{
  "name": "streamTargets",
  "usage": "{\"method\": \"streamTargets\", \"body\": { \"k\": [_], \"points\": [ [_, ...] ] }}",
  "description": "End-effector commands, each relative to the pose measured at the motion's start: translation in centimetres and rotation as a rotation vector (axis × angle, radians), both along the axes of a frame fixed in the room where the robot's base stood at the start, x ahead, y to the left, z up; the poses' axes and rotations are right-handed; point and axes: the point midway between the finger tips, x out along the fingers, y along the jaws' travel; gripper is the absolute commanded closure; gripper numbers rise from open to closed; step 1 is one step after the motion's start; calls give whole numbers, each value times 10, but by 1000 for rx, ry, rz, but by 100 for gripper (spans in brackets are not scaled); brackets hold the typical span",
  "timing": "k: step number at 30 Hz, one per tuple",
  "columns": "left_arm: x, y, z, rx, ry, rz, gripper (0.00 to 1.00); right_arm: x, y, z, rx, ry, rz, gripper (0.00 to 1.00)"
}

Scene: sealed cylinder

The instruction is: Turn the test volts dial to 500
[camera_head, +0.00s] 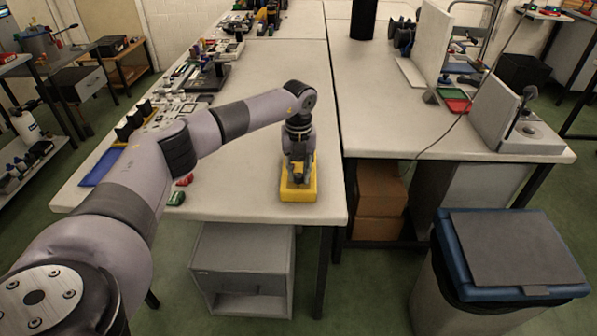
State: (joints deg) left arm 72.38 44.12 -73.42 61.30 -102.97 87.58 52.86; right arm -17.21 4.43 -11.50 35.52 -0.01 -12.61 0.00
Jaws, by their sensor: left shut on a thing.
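A yellow box-shaped tester (299,192) lies on the left table near its front right corner. My left gripper (298,178) points straight down over the middle of the tester, with its fingers at the top face. It is shut on what seems to be the test volts dial, which the fingers hide. The dial's markings and setting are too small and covered to read. My right gripper is not in view.
The left table (270,110) is clear around the tester. Small parts and tools line its left side, with a blue tray (101,166) near the left edge. A gap separates it from the right table (385,115). A lidded bin (510,250) stands at front right.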

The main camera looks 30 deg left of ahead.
Motion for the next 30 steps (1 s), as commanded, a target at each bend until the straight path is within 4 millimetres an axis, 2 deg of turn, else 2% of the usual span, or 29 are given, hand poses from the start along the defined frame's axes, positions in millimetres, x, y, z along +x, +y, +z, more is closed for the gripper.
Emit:
{"method": "streamTargets", "body": {
  "k": [30],
  "points": [
    [1,0,1,0,-4,-923,100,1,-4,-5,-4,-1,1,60]
  ]
}}
